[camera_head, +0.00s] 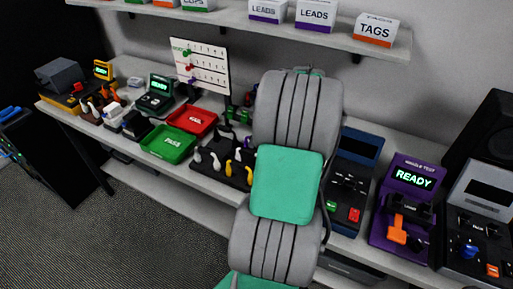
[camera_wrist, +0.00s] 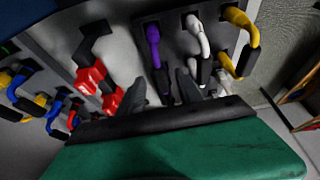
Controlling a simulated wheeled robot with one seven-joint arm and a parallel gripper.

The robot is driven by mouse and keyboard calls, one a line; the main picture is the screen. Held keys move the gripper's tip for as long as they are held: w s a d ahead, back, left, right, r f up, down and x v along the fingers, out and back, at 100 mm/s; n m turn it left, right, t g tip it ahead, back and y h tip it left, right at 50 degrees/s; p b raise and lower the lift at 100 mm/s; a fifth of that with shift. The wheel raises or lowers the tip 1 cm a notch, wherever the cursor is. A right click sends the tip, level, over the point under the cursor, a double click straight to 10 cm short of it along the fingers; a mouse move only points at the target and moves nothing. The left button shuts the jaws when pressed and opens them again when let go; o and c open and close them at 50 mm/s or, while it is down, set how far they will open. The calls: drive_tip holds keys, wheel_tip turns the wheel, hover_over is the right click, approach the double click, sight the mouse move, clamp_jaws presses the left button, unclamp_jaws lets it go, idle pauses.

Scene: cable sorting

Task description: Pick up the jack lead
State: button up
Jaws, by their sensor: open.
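No lead carries a readable label, so I cannot tell which one is the jack lead. In the wrist view my gripper (camera_wrist: 161,90) is open, its two dark fingers apart. A purple lead (camera_wrist: 153,43) with a dark lower end hangs beyond the gap between them; I cannot tell whether they touch it. A white lead (camera_wrist: 198,35) and a yellow lead (camera_wrist: 243,28) hang to its right.
Blue and yellow leads (camera_wrist: 22,85) are at the wrist view's left. In the head view a green tray (camera_head: 168,143) and red tray (camera_head: 193,122) lie on the bench. A purple tester (camera_head: 405,185) reading READY stands right of my arm. A shelf (camera_head: 240,22) with boxes is above.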

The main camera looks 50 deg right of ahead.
drive_tip(key=x, duration=0.3)
drive_tip(key=p+x, duration=0.1)
drive_tip(key=x, duration=0.1)
drive_tip(key=shift+s+a+f, duration=0.1)
drive_tip(key=shift+s+f, duration=0.1)
drive_tip(key=shift+s, duration=0.05)
drive_tip(key=shift+c, duration=0.4)
clamp_jaws()
